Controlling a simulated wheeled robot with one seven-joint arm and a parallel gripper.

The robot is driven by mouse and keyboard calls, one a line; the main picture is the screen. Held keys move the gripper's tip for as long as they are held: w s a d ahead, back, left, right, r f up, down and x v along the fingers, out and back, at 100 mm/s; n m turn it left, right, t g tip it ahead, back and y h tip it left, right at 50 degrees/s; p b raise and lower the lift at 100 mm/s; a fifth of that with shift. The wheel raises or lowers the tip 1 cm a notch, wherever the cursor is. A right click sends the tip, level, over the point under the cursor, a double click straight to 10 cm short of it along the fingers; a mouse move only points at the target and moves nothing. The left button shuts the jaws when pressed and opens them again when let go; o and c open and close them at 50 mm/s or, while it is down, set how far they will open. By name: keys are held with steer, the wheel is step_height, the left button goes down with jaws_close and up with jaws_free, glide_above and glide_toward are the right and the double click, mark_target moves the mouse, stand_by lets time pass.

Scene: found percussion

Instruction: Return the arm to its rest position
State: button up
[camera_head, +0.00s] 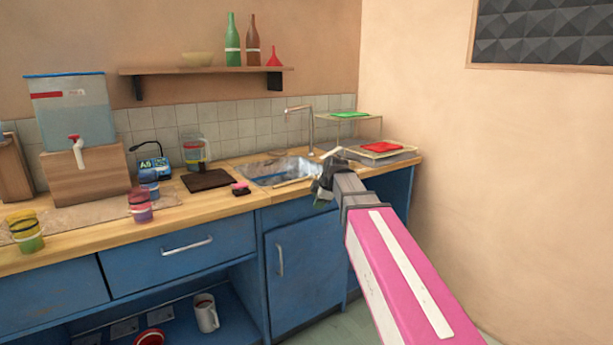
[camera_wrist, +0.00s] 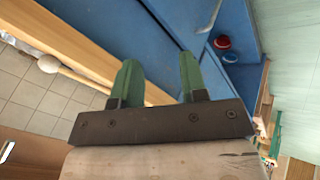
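My arm reaches forward from the lower right in the head view, with its pink and white link nearest. My gripper (camera_head: 324,186) is at the right front edge of the sink, above the counter edge. In the wrist view my gripper (camera_wrist: 158,78) shows two green fingers spread apart with nothing held between them. The wooden counter edge and the blue cabinet front lie behind the fingers. A pale round-headed stick (camera_wrist: 48,63) lies beyond the fingers at upper left in that view.
The counter (camera_head: 100,228) holds a water dispenser (camera_head: 70,105), several striped cups, a dark board (camera_head: 206,180) and a sink (camera_head: 268,172). A rack with a red tray (camera_head: 382,147) stands at right. A shelf (camera_head: 205,70) holds bottles. The right wall bounds the space.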

steer(key=s+d+f+m+g+h, duration=0.1)
steer(key=s+d+f+m, duration=0.4)
steer(key=f, duration=0.4)
steer(key=s+d+f+m+g+h, duration=0.1)
steer(key=s+d+f+m+g, duration=0.1)
steer(key=s+d+f+m, duration=0.2)
steer(key=s+d+f+m+g+h, duration=0.1)
steer(key=s+d+f+m, duration=0.4)
steer(key=s+f+m, duration=0.5)
steer(key=s+f+g, duration=0.1)
steer(key=s+f, duration=0.2)
steer(key=f, duration=0.1)
steer(key=shift+s+d+f+h, duration=0.3)
steer(key=shift+s+d+f, duration=0.05)
steer(key=shift+s, duration=0.05)
